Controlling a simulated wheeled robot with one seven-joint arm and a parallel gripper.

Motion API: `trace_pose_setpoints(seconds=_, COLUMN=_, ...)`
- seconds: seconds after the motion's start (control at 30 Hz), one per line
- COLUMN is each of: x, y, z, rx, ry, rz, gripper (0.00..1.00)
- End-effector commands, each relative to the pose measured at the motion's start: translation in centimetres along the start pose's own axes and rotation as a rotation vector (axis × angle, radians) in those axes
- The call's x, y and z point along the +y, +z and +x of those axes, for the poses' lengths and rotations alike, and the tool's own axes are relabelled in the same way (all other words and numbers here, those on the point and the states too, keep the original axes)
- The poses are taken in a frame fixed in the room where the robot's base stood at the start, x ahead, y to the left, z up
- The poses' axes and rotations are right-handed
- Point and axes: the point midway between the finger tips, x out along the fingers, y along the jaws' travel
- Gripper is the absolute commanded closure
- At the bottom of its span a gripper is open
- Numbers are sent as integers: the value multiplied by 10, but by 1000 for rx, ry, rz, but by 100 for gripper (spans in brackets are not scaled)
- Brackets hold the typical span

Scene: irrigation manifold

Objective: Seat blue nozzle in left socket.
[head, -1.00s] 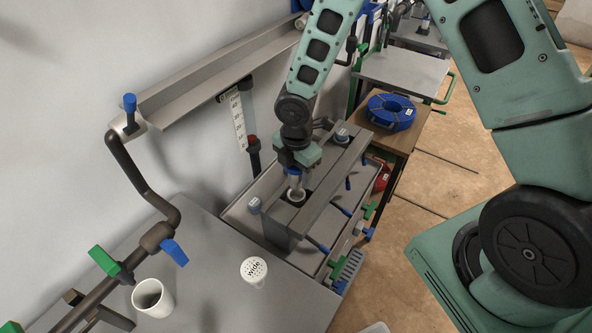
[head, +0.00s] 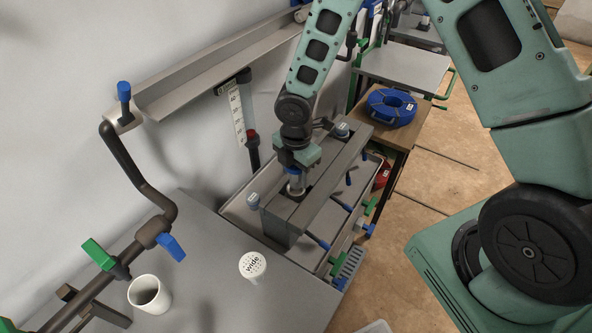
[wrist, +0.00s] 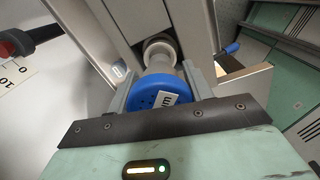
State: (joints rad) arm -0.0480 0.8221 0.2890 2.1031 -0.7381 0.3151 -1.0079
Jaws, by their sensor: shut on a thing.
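The blue nozzle (wrist: 150,92) is between my gripper's fingers in the wrist view, its blue cap with a white label facing the camera. Its pale lower body points down at a round, light-rimmed socket (wrist: 160,48) in the grey manifold. In the head view my gripper (head: 296,172) is shut on the nozzle (head: 295,184), upright over the manifold (head: 322,190). The nozzle's lower end is at the socket opening; I cannot tell how deep it sits. The gripper and nozzle hide most of the socket.
A white perforated nozzle labelled "wide" (head: 252,265) and a white cup (head: 149,294) stand on the grey bench (head: 205,285).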

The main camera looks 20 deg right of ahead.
Motion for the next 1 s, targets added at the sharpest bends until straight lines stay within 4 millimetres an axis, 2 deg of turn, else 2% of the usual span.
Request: trace_pose_setpoints(seconds=1.0, x=0, y=0, z=5, rx=0, ry=0, rz=0, gripper=72)
